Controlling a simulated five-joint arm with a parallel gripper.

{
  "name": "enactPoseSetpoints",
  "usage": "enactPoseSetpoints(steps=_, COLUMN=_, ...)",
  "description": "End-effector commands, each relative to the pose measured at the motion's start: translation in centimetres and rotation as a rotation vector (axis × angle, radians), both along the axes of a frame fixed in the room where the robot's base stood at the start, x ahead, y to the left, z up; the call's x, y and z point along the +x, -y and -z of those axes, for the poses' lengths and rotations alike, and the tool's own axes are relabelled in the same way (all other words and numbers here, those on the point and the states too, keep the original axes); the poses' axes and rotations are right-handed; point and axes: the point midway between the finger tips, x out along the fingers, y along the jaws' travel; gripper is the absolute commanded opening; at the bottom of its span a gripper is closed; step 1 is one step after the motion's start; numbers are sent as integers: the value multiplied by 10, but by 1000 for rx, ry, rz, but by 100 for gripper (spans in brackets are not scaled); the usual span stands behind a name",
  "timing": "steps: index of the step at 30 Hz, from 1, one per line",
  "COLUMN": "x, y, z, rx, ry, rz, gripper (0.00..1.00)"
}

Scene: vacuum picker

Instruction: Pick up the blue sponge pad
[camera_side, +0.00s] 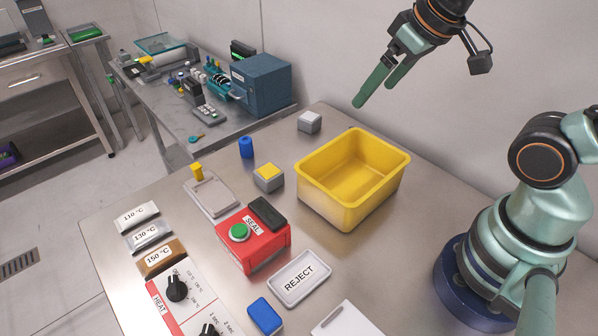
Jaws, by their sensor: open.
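The blue sponge pad (265,316) is a small rounded rectangular block. It lies flat on the steel table near the front edge of the picture, just below and left of the white REJECT tray (299,279). My gripper (374,95) is open and empty, with two green fingers pointing down and left. It is high up, above and behind the yellow bin, far from the sponge pad. Nothing covers the pad.
A yellow bin (390,181) stands mid-table. A red SEAL box (266,254) with a green button is left of the REJECT tray. A HEAT panel (190,300) with knobs lies left of the pad, and a white board (346,322) lies to its right.

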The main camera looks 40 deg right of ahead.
Motion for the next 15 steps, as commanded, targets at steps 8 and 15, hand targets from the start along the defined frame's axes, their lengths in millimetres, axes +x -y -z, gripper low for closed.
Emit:
enactPoseSetpoints(steps=8, x=19, y=-92, z=19, rx=-91, ry=-137, rz=-441, gripper=100)
enactPoseSetpoints(steps=15, x=6, y=-197, z=56, rx=-207, ry=-252, rz=-910, gripper=100)
